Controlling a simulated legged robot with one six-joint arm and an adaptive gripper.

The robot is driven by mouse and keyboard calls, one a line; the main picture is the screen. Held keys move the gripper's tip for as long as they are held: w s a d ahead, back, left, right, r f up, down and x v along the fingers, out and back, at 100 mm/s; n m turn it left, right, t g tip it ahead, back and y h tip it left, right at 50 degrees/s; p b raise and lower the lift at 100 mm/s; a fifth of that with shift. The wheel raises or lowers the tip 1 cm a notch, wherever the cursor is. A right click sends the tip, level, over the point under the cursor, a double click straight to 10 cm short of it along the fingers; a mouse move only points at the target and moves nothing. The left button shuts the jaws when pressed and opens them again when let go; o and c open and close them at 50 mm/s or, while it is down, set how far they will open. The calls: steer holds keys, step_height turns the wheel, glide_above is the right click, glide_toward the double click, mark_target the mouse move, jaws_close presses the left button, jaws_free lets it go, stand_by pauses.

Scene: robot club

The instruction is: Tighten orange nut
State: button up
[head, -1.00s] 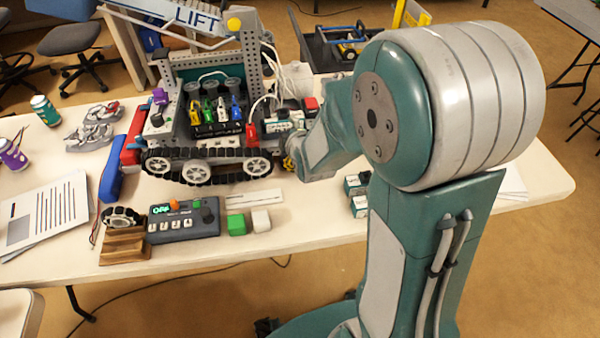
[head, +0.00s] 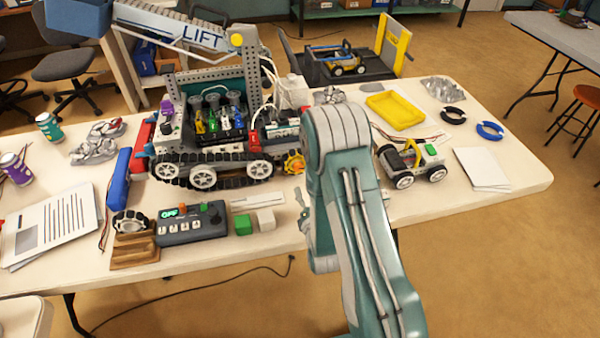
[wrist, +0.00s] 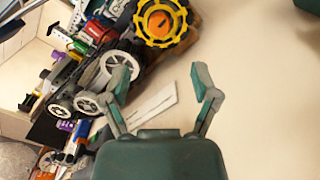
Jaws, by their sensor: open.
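An orange round piece (wrist: 158,22) sits at the centre of a yellow toothed wheel (wrist: 139,24) at the top of the wrist view. That wheel also shows in the head view (head: 293,162), at the right end of the tracked robot's (head: 212,150) near track. My gripper (wrist: 165,84) is open and empty in the wrist view. The toothed wheel lies beyond its fingertips, apart from them.
A control box (head: 190,223), a green cube (head: 243,225) and a white cube (head: 266,219) lie near the table's front edge. A small wheeled car (head: 412,165) and a yellow tray (head: 396,110) are right of my arm. White sheets (head: 482,168) lie farther right.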

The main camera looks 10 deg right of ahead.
mark_target(299, 169)
steer(key=w, duration=0.9)
steer(key=shift+w, duration=0.25)
steer(key=shift+w+d, duration=0.25)
steer(key=shift+a, duration=0.1)
jaws_close()
